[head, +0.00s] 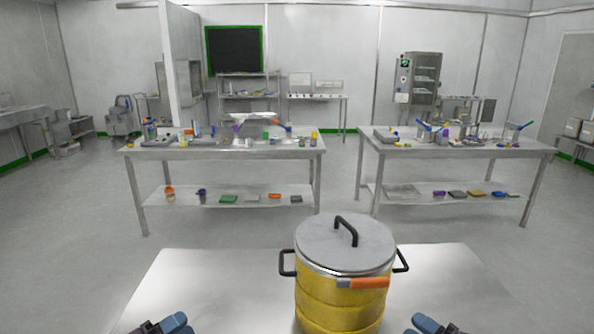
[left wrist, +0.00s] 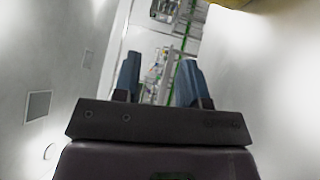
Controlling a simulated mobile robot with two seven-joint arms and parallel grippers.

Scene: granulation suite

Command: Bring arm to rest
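My left gripper (head: 163,325) shows at the bottom edge of the head view, left of the yellow drum. In the left wrist view its two blue fingers (left wrist: 158,78) stand apart with nothing between them. My right gripper (head: 432,325) shows at the bottom edge, right of the drum, partly cut off. Its blue fingertips look apart, with nothing seen between them. Both grippers are clear of the drum.
A yellow drum (head: 340,307) with a grey lid (head: 345,242), black handles and an orange front tab stands on the near steel table (head: 215,285). Two steel benches (head: 225,152) (head: 455,146) with small items stand beyond, with grey floor between. Shelving and a cabinet (head: 418,78) line the back wall.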

